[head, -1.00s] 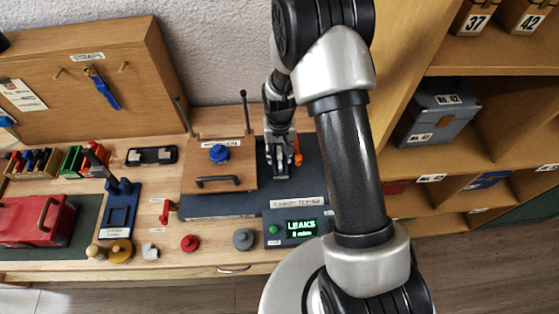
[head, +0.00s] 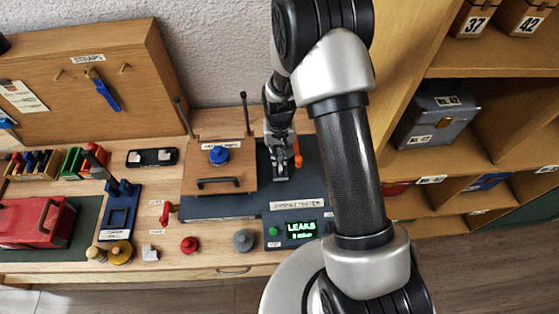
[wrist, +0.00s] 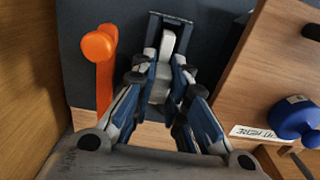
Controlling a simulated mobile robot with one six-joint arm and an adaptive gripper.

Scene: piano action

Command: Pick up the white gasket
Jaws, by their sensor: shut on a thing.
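My gripper (head: 280,168) is over the dark leak-tester deck, right of the wooden lid. In the wrist view its fingers (wrist: 160,78) are closed around a pale, whitish piece (wrist: 165,50) that stands in a dark blue bracket (wrist: 183,30). I cannot tell whether this piece is the white gasket; the fingers hide its lower part. A small whitish piece (head: 150,252) lies on the bench's front edge, too small to identify surely.
An orange lever (wrist: 100,60) stands close left of the fingers in the wrist view. The wooden lid (head: 225,178) with a blue knob (head: 219,155) is beside the gripper. The display box (head: 298,230) reads LEAKS. Shelves (head: 470,150) stand to the right.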

